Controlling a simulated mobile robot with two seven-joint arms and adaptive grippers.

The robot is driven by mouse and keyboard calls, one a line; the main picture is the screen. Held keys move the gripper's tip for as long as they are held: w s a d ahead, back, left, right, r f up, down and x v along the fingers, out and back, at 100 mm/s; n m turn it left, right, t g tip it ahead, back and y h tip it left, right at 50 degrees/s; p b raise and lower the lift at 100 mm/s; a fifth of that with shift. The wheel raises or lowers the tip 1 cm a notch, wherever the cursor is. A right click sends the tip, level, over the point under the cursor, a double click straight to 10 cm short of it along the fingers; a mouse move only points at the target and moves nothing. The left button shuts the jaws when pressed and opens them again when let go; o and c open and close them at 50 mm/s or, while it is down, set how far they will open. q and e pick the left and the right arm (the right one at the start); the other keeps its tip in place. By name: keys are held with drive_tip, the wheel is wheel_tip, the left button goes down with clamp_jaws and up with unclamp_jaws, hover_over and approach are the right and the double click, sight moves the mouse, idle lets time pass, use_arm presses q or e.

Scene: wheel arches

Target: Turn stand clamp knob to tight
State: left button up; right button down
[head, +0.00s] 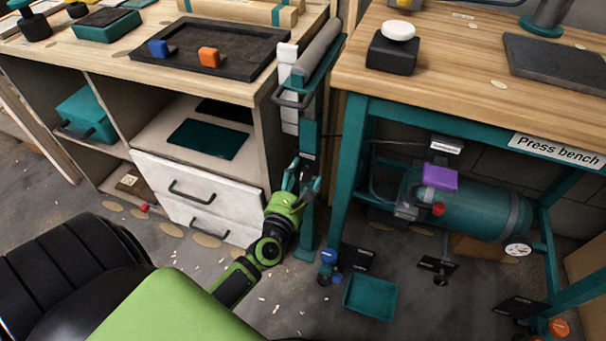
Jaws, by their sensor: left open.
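A teal roller stand (307,228) stands upright between the wooden bench and the press bench, with a grey roller (318,47) at its top. My left gripper (303,172) is at the stand's post, about halfway up, with its fingers open and pointing up along the post. A small dark part (308,157) shows on the post just above the fingertips. The clamp knob itself is not clearly visible; the gripper may hide it. I cannot tell whether the fingers touch it. My right gripper is not in view.
The wooden bench's white drawers (196,196) stand close to the left of my gripper. The press bench's teal leg (346,180) is close on the right. A teal tray (370,297) and several pedals lie on the floor. A compressor tank (475,207) sits under the press bench.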

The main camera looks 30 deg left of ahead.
use_arm(q)
drive_tip(key=shift+w+a, duration=0.15)
drive_tip(key=shift+w, duration=0.35)
drive_tip(key=c, duration=1.1)
drive_tip(key=shift+c, duration=0.2)
drive_tip(key=shift+r, duration=0.1)
